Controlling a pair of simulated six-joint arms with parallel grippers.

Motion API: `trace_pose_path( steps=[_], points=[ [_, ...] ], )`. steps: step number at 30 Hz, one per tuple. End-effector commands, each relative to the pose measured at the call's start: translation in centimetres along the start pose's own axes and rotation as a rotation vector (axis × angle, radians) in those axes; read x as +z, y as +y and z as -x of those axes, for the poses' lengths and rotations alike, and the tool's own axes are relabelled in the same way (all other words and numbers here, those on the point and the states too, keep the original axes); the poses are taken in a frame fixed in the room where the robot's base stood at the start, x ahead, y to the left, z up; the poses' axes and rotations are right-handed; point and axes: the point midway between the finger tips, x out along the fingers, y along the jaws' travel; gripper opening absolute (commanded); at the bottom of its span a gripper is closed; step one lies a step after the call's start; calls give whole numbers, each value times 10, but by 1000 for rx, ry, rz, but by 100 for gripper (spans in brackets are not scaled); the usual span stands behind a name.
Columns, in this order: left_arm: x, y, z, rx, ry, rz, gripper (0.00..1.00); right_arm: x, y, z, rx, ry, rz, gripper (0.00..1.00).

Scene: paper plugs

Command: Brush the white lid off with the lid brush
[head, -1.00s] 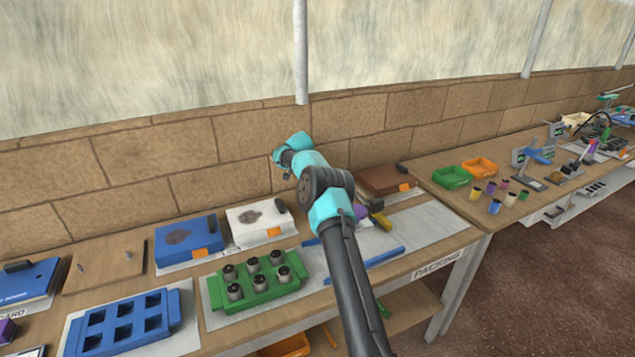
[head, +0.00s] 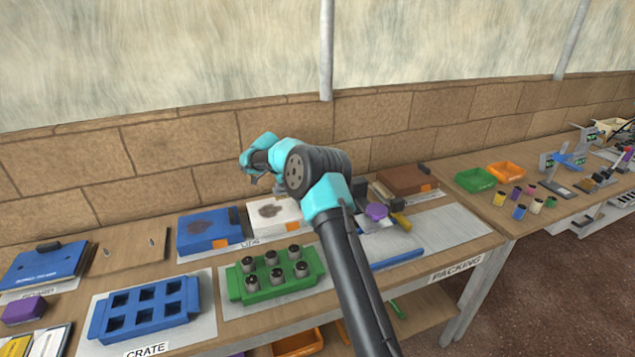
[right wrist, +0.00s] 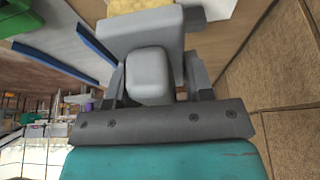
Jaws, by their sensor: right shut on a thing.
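The white lid (head: 262,222) is on a box on the table in the head view, with a brown smudge (head: 270,210) on its top. My right arm covers its right part. My right gripper (head: 257,178) is above and behind the lid and looks apart from it. In the right wrist view, my right gripper (right wrist: 158,85) is shut on a grey block, which looks like the lid brush (right wrist: 149,72). A yellow strip (right wrist: 140,5) shows beyond the block; I cannot tell if it is bristles. My left gripper is not in view.
A blue box (head: 205,238) with a smudged lid stands left of the white one. A green tray (head: 265,294) with several cylinders and a blue crate (head: 145,315) are in front. A brown box (head: 405,177) stands to the right. A brick wall (head: 200,150) runs behind.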

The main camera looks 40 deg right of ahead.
Motion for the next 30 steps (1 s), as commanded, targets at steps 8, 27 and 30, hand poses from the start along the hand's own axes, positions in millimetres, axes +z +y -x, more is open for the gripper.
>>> trace_pose_path(
  steps=[8,27,30],
  points=[
    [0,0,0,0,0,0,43,62,22,35,-6,10,9,29],
    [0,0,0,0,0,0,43,72,24,29,-8,11,11,29],
    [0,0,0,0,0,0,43,77,24,21,-8,12,12,29]
  ],
)
